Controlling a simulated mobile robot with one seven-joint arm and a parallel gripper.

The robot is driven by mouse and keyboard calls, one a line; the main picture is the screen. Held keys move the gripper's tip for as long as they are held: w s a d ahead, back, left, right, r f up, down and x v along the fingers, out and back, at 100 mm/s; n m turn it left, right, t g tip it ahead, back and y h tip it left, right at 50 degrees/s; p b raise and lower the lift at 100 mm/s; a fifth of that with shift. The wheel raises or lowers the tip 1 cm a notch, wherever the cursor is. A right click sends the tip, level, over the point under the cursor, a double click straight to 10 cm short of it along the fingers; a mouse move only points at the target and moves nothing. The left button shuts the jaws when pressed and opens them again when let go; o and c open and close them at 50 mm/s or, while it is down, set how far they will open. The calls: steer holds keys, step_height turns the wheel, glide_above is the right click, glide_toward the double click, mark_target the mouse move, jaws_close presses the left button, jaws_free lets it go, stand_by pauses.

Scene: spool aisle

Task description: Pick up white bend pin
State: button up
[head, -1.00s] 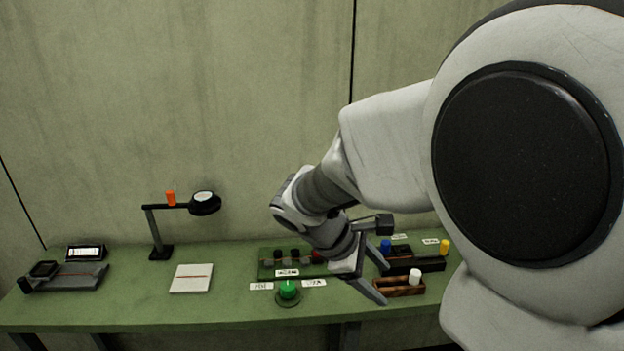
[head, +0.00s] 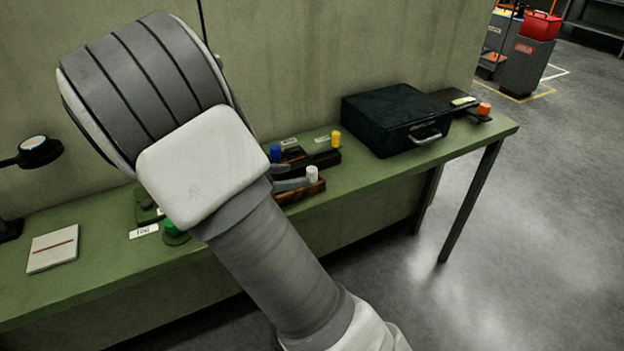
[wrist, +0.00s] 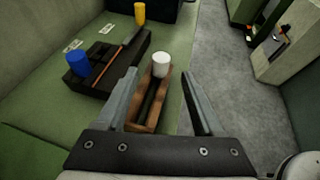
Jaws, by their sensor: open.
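The white bend pin (wrist: 161,64) stands upright at the far end of a small brown wooden tray in the wrist view. It also shows in the head view (head: 312,174), just right of my gripper's fingertips. My gripper (wrist: 160,76) is open and empty, with one finger on each side of the tray in the wrist picture. The white pin appears between the fingertips, apart from both. In the head view my arm hides most of the gripper.
A black block holds a blue pin (wrist: 78,64) and a yellow pin (wrist: 139,13) beside the tray. A dark case (head: 392,118) stands to the right on the green bench (head: 470,141). A green button (head: 174,234) and a white pad (head: 53,248) lie left.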

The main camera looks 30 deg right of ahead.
mark_target(312, 178)
steer(key=b+x, duration=0.2)
steer(key=x, duration=0.8)
steer(key=shift+d+b, duration=0.1)
steer(key=shift+b, duration=0.3)
jaws_close()
